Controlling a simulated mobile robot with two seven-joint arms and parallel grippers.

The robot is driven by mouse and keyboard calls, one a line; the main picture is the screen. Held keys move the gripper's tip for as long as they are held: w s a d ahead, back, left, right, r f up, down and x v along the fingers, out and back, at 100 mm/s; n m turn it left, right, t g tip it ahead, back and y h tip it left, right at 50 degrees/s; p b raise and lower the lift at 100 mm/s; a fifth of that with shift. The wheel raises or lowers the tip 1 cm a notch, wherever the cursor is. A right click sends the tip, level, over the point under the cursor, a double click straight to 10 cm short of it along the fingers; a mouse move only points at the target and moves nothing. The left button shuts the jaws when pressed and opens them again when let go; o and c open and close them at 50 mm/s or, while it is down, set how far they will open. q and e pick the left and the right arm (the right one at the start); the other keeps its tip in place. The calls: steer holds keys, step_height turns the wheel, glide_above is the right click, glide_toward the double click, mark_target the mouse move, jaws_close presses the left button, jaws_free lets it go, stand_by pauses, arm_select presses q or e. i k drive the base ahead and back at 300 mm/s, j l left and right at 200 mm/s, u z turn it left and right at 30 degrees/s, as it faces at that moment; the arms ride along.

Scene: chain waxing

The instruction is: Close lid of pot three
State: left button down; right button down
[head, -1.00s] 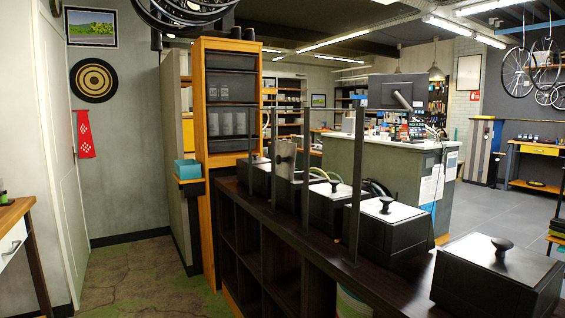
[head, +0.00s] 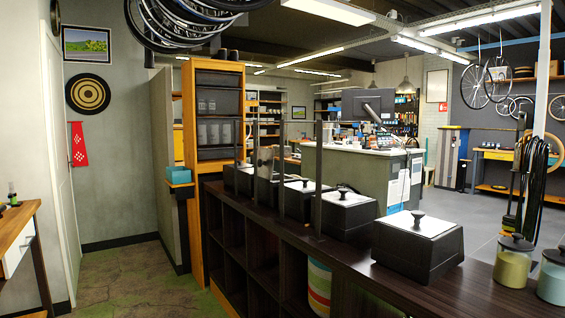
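Several black box-shaped pots stand in a row along a dark wooden counter, most with pale flat lids and black knobs. The nearest pot (head: 412,256) and the one behind it (head: 345,222) have their lids lying flat. A further pot (head: 298,205) also shows a flat pale lid. Toward the far end, a grey lid (head: 266,160) stands raised and upright, apparently at a pot (head: 266,191) partly hidden by posts. The farthest pot (head: 235,180) is partly hidden. I cannot tell which pot is number three. Neither of my grippers is in view.
Thin dark posts (head: 318,180) rise from the counter (head: 365,272) in front of the pots. A green jar (head: 513,264) and a teal jar (head: 553,276) stand at the right. Open floor (head: 130,272) lies to the left; bicycle wheels (head: 180,25) hang above.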

mark_target(266, 157)
steer(key=z, duration=1.2)
steer(key=i+j, duration=0.25)
steer(key=j, duration=0.2)
steer(key=i+j, duration=0.25)
steer(key=j, duration=0.2)
steer(key=i+j, duration=0.25)
steer(key=j, duration=0.2)
steer(key=i+j, duration=0.25)
steer(key=j, duration=0.2)
steer(key=i+j, duration=0.25)
steer(key=j, duration=0.2)
steer(key=i+j, duration=0.25)
steer(key=j, duration=0.2)
steer(key=i+j, duration=0.25)
steer(key=j, duration=0.2)
steer(key=i+j, duration=0.25)
steer(key=j, duration=0.2)
